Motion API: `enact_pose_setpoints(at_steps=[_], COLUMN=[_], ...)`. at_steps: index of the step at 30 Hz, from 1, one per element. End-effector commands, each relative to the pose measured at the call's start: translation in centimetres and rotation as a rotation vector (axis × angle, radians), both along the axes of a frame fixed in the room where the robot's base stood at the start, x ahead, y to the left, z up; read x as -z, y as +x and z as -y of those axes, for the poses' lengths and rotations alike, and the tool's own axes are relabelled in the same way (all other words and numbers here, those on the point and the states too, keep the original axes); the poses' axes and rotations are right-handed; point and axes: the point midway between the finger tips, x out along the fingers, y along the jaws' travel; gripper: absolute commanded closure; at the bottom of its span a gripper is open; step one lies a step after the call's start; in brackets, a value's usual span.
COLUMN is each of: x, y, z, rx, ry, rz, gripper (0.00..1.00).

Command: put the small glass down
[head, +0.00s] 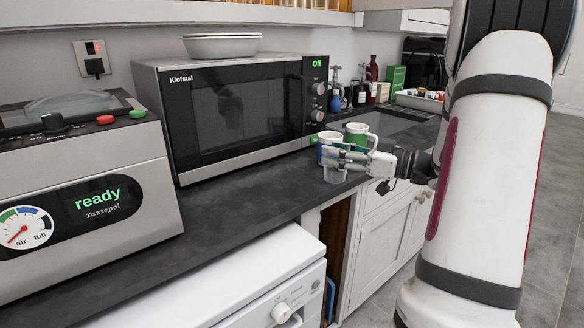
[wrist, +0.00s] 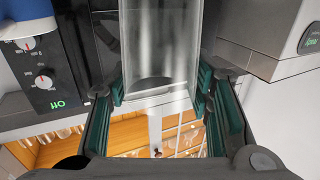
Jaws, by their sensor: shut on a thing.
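The small glass is clear and straight-sided. In the wrist view the glass (wrist: 160,45) stands between the teal pads of my gripper (wrist: 160,88), which is shut on it from both sides. In the head view my gripper (head: 345,157) is at the front edge of the dark counter (head: 250,205), in front of two mugs. The glass (head: 334,174) shows faintly below the fingers there. I cannot tell whether its base touches the counter.
A blue-and-white mug (head: 326,138) and a green-and-white mug (head: 359,134) stand close behind my gripper. A microwave (head: 235,110) is to the left, with a grey bowl (head: 220,45) on top. Bottles and a tray (head: 420,101) stand farther back. The counter strip before the microwave is clear.

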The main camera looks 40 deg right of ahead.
Motion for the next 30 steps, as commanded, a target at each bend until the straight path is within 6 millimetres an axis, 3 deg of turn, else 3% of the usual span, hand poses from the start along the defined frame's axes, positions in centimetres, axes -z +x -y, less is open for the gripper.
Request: enact_pose_setpoints(at_steps=[6, 12, 23, 30], x=[0.7, 1.0, 1.2, 4.7], y=[4.9, 8.5, 11.1, 11.0], z=[-2.7, -4.5, -5.8, -5.7], rx=[-0.004, -0.003, -0.001, 0.002], ry=[0.0, 0.001, 0.001, 0.002], rz=[0.001, 0.002, 0.002, 0.0], gripper=[0.88, 0.88, 0.88, 0.88])
